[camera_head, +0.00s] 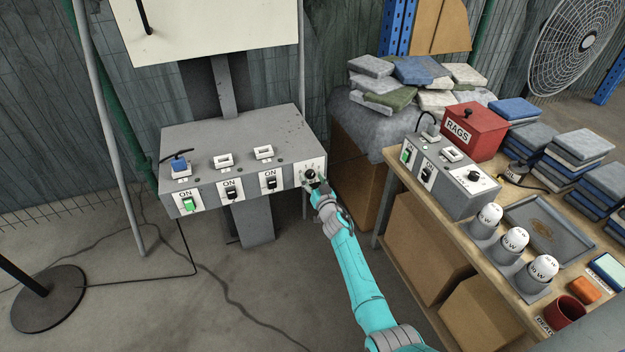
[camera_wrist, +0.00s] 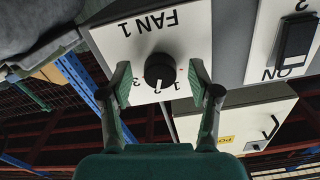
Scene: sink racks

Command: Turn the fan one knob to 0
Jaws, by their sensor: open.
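The fan one knob (camera_wrist: 160,68) is a round black knob on a white plate (camera_wrist: 185,30) marked FAN 1, upside down in the wrist view. Its pale mark points toward the picture's bottom, near small digits; the exact setting is hard to read. In the head view the knob (camera_head: 310,174) is at the right end of the grey control box (camera_head: 235,140). My gripper (camera_wrist: 160,78) is open, with a green-tipped finger on each side of the knob and gaps visible between. In the head view my gripper (camera_head: 319,187) is at the knob's lower right.
Left of the knob, the box carries black ON switches (camera_head: 270,181) and a green-lit one (camera_head: 190,204). The bench (camera_head: 400,178) at right holds a second panel with another knob (camera_head: 474,176), a red RAGS box (camera_head: 475,131) and white bulbs (camera_head: 515,239).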

